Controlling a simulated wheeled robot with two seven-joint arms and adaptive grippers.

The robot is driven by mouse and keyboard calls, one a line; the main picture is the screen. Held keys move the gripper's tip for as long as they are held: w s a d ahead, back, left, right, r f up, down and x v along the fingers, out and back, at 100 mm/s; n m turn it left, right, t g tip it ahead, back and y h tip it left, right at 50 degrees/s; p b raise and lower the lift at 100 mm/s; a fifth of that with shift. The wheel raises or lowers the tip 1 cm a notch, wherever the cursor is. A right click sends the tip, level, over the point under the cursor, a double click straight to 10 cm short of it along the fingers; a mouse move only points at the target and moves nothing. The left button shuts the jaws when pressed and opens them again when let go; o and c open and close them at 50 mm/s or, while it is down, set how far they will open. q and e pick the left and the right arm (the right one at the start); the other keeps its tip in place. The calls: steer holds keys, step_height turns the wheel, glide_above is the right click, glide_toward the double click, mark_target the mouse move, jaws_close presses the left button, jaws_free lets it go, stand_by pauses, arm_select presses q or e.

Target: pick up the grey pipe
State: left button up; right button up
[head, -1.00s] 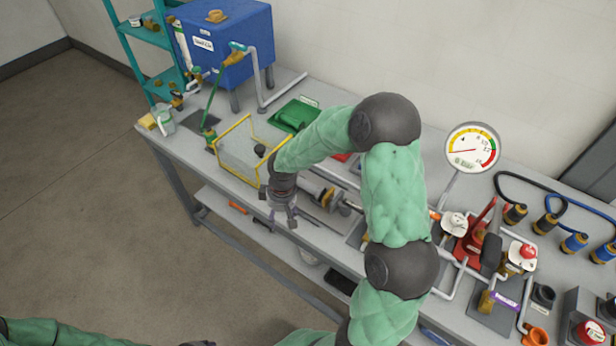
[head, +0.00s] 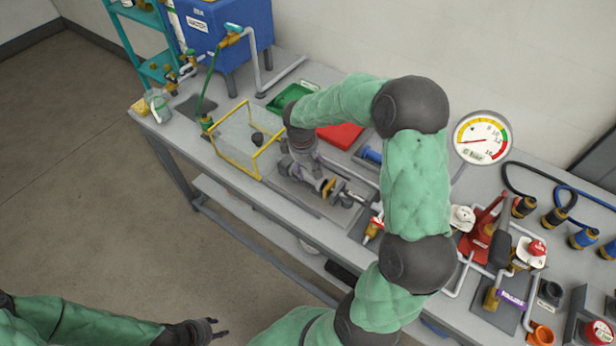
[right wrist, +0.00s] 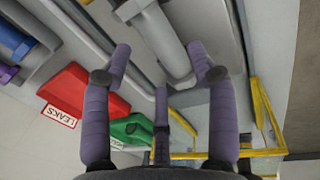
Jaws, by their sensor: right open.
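A grey pipe (right wrist: 160,40) with a wider collar near its top end lies between my spread right fingers in the right wrist view; I cannot tell whether they touch it. In the head view my right gripper (head: 308,172) is open over the pump assembly (head: 335,190) on its grey base plate. The gripper and forearm partly hide that area, so the pipe is hard to make out there. My left gripper (head: 216,329) is empty, off the bench at the bottom, its fingers apart.
A yellow guard frame (head: 236,163) stands left of my right gripper. A red tray (head: 340,135) and a green tray (head: 290,96) lie behind it. A gauge (head: 483,138), red valve parts and hoses fill the right side. Floor in front is clear.

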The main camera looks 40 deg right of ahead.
mark_target(308, 172)
steer(key=f, duration=0.1)
steer(key=f+b, duration=0.1)
steer(key=f, duration=0.2)
steer(key=shift+w+d+f, duration=0.3)
steer(key=shift+d+f, duration=0.1)
jaws_close()
steer(key=shift+r, duration=0.1)
